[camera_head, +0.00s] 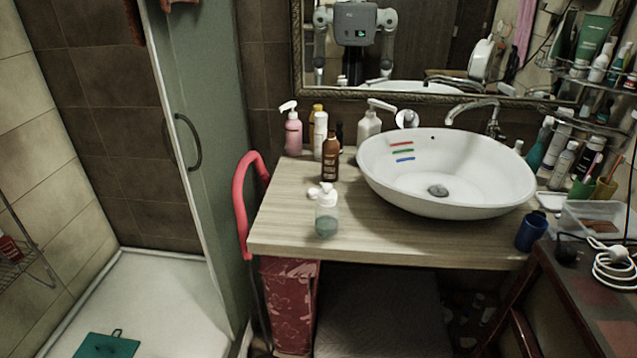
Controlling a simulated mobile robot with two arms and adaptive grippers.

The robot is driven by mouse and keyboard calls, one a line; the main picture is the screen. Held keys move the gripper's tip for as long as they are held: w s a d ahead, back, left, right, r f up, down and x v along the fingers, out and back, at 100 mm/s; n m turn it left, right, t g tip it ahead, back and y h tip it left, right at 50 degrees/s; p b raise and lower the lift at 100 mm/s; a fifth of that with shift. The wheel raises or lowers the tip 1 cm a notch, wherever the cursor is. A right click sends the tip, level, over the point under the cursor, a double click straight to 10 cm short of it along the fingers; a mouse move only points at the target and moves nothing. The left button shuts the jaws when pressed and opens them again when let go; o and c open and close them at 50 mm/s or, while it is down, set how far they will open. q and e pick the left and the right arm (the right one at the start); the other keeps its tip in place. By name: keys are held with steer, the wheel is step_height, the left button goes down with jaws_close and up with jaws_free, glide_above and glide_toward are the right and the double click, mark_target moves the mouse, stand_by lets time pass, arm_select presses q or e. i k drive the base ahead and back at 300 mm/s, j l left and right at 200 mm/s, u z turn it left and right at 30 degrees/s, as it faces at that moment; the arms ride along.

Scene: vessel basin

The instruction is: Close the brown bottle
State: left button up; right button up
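The brown bottle (330,161) stands upright on the wooden counter, left of the white basin. It has pale lettering low on its front. Its top is narrow and too small to tell whether a cap is on it. A small white object (313,192), perhaps a cap, lies on the counter in front of the brown bottle, beside a clear bottle with a white pump top and green liquid (326,222). Neither of my grippers shows directly. My body and parts of my arms appear only as a reflection in the mirror.
The wooden counter (290,215) has free room at its left and front. A pink pump bottle (292,135) and white bottles stand behind the brown bottle. A red curved rail (241,205) borders the left edge. A blue cup (532,232) stands right.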

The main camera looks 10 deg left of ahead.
mark_target(330, 146)
steer(key=i+l, duration=0.2)
steer(key=i, duration=0.2)
steer(key=i+l, duration=0.15)
steer(key=i, duration=0.25)
steer(key=u, duration=0.05)
